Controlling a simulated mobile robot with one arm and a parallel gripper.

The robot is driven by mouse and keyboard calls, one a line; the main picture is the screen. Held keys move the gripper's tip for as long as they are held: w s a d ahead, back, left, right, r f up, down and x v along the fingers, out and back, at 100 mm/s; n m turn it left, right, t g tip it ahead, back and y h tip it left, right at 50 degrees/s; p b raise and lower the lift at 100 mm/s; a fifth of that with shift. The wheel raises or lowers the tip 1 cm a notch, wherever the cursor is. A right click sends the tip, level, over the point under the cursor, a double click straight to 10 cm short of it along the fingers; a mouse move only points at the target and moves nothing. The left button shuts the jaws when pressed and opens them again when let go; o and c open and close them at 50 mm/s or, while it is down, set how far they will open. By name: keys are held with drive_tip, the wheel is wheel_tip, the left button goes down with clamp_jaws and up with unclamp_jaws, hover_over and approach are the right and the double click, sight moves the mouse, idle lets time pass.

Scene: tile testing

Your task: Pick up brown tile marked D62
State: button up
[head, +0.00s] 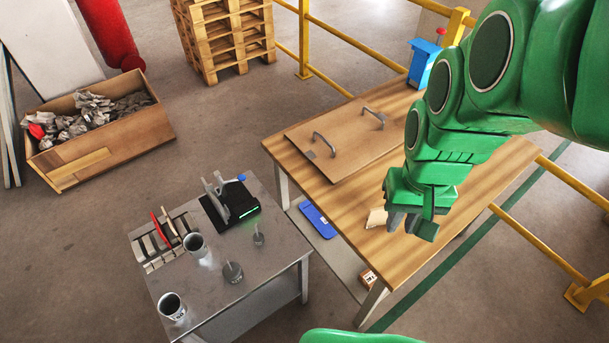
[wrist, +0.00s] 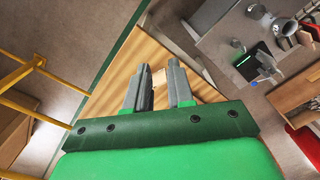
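A small light-brown tile-like piece (head: 377,217) lies on the wooden table (head: 480,190), just left of my gripper (head: 411,224) in the head view. No marking can be read on it, so I cannot tell whether it is D62. In the wrist view, my gripper (wrist: 157,88) has its two grey fingers apart over the wooden table. A brownish piece (wrist: 159,90) shows in the gap between them, seemingly beyond the fingertips. I see no grip on it. My arm hides part of the table's right side in the head view.
A wooden board with two handles (head: 340,145) lies on the table's far part, near a blue device (head: 423,62). A grey metal table (head: 225,290) holds cups, a tester (head: 232,208) and a tile rack (head: 165,242). A yellow railing (head: 560,180) runs behind.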

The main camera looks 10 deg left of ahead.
drive_tip(key=w+a+f+n+t+y, duration=0.1)
drive_tip(key=w+a+f+t, duration=0.1)
drive_tip(key=w+a+f, duration=0.4)
drive_tip(key=w+a+f+n+t+y, duration=0.1)
drive_tip(key=w+a+f, duration=0.1)
drive_tip(key=w+a, duration=0.8)
drive_tip(key=w+a+f+n+t+y, duration=0.15)
drive_tip(key=a+f, duration=0.25)
drive_tip(key=a, duration=0.4)
drive_tip(key=w+a+f+t, duration=0.15)
drive_tip(key=a+f, duration=0.25)
drive_tip(key=a, duration=0.5)
drive_tip(key=n+t+y, duration=0.4)
drive_tip(key=n+y, duration=0.1)
drive_tip(key=y, duration=0.1)
approach(168, 220)
drive_tip(key=x, duration=0.4)
drive_tip(key=shift+m, duration=0.25)
drive_tip(key=shift+x, duration=3.75)
clamp_jaws()
